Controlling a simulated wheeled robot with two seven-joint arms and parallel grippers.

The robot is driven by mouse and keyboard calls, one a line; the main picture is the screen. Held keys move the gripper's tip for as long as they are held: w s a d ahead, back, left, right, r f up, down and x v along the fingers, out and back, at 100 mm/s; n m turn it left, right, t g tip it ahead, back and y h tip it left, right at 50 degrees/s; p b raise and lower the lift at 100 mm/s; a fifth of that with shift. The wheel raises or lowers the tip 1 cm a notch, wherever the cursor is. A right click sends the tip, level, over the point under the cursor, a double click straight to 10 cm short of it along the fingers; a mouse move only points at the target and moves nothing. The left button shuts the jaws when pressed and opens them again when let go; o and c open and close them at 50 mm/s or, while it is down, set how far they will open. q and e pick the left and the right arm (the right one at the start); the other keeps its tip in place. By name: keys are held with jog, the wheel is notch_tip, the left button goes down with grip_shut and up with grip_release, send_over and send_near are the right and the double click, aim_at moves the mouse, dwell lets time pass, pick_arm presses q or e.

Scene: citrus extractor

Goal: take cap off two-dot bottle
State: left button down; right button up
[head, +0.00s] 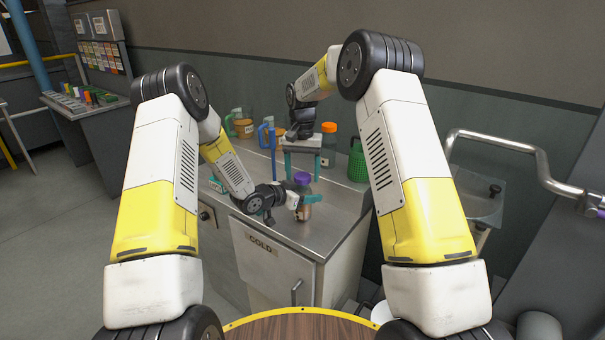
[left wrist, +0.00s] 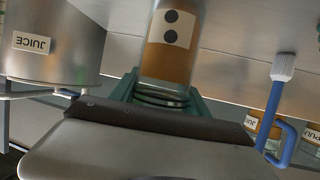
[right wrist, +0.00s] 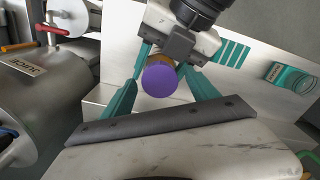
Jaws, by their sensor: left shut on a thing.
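The two-dot bottle (head: 304,210) stands upright near the front of the steel counter, with its purple cap (head: 302,178) on top. In the left wrist view, the bottle (left wrist: 170,55) shows a pale label with two black dots. My left gripper (head: 303,200) is shut around the bottle's body from the left, below the cap. My right gripper (head: 302,163) points down from above, its teal fingers apart. In the right wrist view, the cap (right wrist: 160,80) shows between the open fingers; I see no contact with it.
A metal JUICE vessel (right wrist: 45,85) shows in the right wrist view. The steel counter (head: 336,215) is clear right of the bottle, above the COLD cabinet (head: 270,262).

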jog(key=shift+r, duration=2.35)
jog(key=shift+c, duration=0.3)
notch_tip(320, 180, up, 3)
jog(key=m, duration=0.4)
jog(key=shift+f+m, duration=0.1)
jog(key=shift+m, duration=0.5)
notch_tip(320, 180, down, 8)
jog(key=shift+r, duration=0.2)
grip_shut()
jog(key=n, duration=0.6)
